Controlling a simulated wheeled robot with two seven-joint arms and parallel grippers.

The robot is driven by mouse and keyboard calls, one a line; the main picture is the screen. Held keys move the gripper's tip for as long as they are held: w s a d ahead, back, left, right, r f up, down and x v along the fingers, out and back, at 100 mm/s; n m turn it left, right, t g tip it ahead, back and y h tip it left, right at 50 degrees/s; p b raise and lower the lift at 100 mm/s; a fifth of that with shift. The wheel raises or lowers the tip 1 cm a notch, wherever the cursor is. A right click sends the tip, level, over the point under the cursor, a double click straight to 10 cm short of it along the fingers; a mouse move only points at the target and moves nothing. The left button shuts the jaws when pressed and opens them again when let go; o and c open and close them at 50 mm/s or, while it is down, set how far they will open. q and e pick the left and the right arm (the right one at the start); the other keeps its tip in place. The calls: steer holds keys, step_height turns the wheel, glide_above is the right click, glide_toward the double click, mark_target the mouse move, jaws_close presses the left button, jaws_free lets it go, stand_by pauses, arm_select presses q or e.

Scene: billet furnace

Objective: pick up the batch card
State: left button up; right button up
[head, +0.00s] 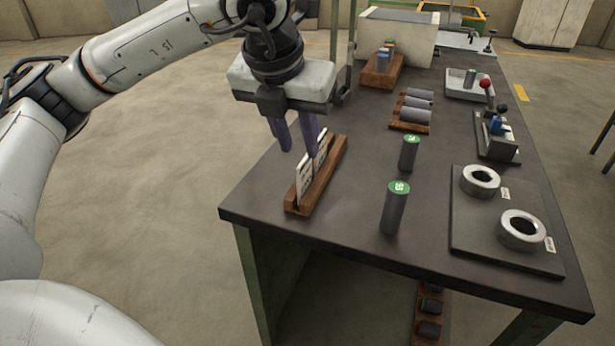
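White cards with dark print stand upright in a slotted wooden holder (325,182) at the table's near left edge. The nearer card (304,184) shows best; another card (322,150) stands behind it, partly covered by a finger. Which one is the batch card I cannot tell. My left gripper (299,151) points down over the holder, its purple fingers apart. Its right finger overlaps the cards in the picture; I cannot tell whether it touches them. My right gripper is not in view.
On the dark table (355,225), two green-topped cylinders (395,212) (409,155) stand right of the holder. A plate with two metal rings (521,231) lies at the right. Wooden racks (411,127) (382,72) with cylinders and blocks stand farther back.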

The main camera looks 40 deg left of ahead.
mark_target(302, 162)
arm_select(q)
steer(key=x, duration=0.9)
steer(key=shift+s, duration=0.15)
jaws_close()
